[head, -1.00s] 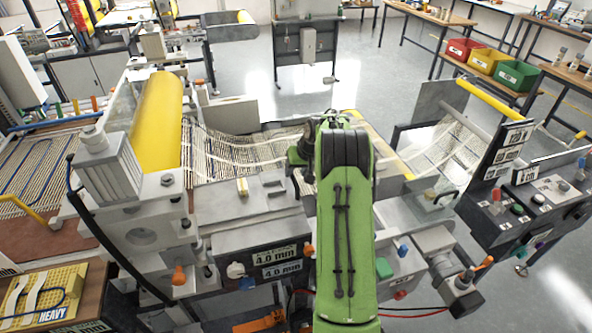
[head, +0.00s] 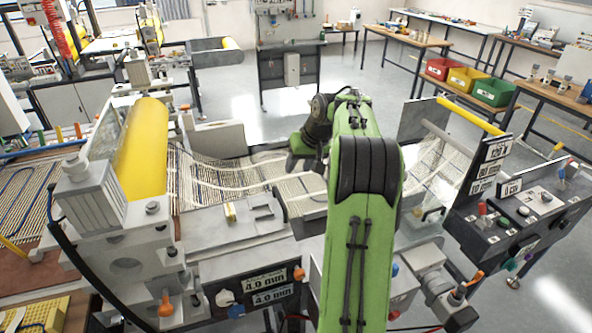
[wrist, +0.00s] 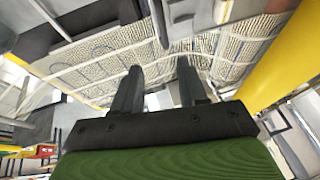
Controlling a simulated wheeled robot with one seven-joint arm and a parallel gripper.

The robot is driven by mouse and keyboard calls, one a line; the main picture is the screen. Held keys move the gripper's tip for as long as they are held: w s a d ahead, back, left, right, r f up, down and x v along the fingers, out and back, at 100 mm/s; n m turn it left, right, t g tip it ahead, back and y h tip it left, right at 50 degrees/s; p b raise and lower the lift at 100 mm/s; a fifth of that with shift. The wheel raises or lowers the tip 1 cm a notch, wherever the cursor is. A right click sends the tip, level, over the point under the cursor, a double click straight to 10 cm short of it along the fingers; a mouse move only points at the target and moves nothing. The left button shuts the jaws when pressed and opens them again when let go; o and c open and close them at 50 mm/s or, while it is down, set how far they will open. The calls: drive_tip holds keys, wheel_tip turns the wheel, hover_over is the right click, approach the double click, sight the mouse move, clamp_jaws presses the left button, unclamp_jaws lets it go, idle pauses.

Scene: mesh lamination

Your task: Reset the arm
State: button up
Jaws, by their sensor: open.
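My green arm (head: 362,215) rises in front of the lamination machine in the head view. Its dark gripper (head: 305,160) hangs over the woven mesh web (head: 235,180), left of the arm's elbow. In the wrist view my gripper (wrist: 160,78) shows two dark fingers spread apart with nothing between them. The mesh (wrist: 105,60) shows beyond the fingertips, apart from them as far as I can tell.
A yellow roller (head: 145,150) stands at the left of the machine. A control panel (head: 525,205) with knobs stands at the right. Red, yellow and green bins (head: 468,80) sit on a far bench. Open floor (head: 380,75) lies behind the machine.

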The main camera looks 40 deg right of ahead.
idle(0.4)
drive_tip(key=s+a+r+n+b, duration=0.1)
drive_tip(key=s+a+r, duration=0.15)
drive_tip(key=a, duration=0.55)
drive_tip(key=s+a+r+n+b, duration=0.1)
drive_tip(key=s+a, duration=0.2)
drive_tip(key=a, duration=0.4)
drive_tip(key=s+a+r+n+b, duration=0.1)
drive_tip(key=s+a+r, duration=0.1)
drive_tip(key=a, duration=0.6)
drive_tip(key=s+a+f+n+b, duration=0.1)
drive_tip(key=s+a+f, duration=0.2)
drive_tip(key=s, duration=0.5)
drive_tip(key=s+a+f+n, duration=0.1)
drive_tip(key=s+a+f, duration=0.3)
drive_tip(key=s, duration=0.5)
drive_tip(key=shift+s+a+f+t+b, duration=0.15)
drive_tip(key=shift+s+a+t+b, duration=0.2)
drive_tip(key=shift+a, duration=0.2)
